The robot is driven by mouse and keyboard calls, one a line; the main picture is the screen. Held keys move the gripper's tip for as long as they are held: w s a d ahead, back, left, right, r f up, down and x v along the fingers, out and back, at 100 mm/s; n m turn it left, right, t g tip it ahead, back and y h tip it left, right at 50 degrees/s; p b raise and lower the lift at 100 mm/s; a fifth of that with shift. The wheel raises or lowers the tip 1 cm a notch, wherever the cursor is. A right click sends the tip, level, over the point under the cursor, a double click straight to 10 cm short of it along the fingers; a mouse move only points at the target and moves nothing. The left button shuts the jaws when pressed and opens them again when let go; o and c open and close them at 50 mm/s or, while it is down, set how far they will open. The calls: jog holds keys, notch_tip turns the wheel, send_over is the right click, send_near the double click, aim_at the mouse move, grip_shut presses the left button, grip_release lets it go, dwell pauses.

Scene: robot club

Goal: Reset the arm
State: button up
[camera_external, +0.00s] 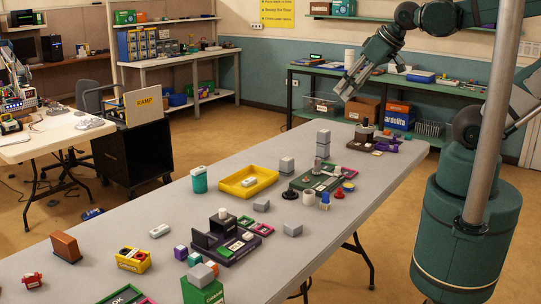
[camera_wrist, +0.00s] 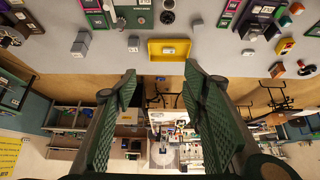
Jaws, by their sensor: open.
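My gripper (camera_external: 347,88) is raised in the air at the upper middle of the external view, over the far end of the long grey table (camera_external: 130,232). My arm reaches it from the upper right. In the wrist view the two green ribbed fingers of my gripper (camera_wrist: 161,80) are spread wide apart, with nothing between them. The gripper is open and empty, well clear of the objects on the table.
The grey table bears a yellow tray (camera_external: 232,187), grey blocks (camera_external: 287,164), a green board (camera_external: 305,181), a brown block (camera_external: 66,247) and a teal container (camera_external: 199,180). A black cart (camera_external: 132,155) stands behind. A green workbench (camera_external: 440,86) stands by the back wall.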

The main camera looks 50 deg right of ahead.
notch_tip(320, 180, down, 7)
jog(key=b, duration=0.6)
jog(key=shift+r, duration=0.15)
dwell(0.8)
